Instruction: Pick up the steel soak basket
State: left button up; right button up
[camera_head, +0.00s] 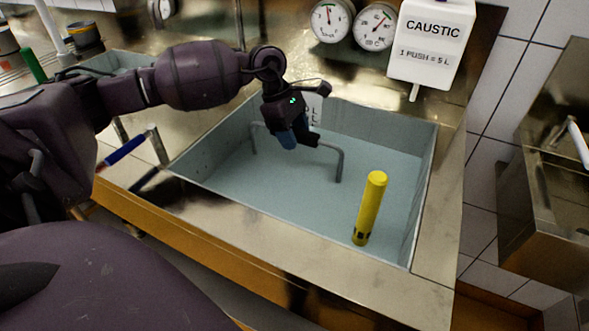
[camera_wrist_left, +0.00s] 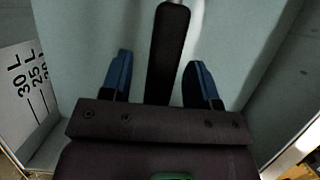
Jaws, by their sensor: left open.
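The steel soak basket shows only by its raised handle (camera_head: 340,164), a grey bar that stands out of the pale blue liquid in the sink basin. The rest of the basket is hidden below the surface. My left gripper (camera_head: 297,138) is over the middle of this handle, pointing down, with its blue fingers open. In the left wrist view, the handle's black grip (camera_wrist_left: 168,50) runs lengthwise between the two open fingers (camera_wrist_left: 157,65), with a gap on each side. My right gripper is not in view.
A yellow cylinder (camera_head: 370,208) stands tilted in the basin, right of the handle. The basin walls (camera_head: 425,190) surround the handle. A caustic dispenser (camera_head: 432,45) and two gauges (camera_head: 352,22) hang behind. Litre marks (camera_wrist_left: 30,80) line one basin wall.

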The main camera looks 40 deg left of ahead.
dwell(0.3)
pick_arm(q)
grip_shut()
dwell(0.3)
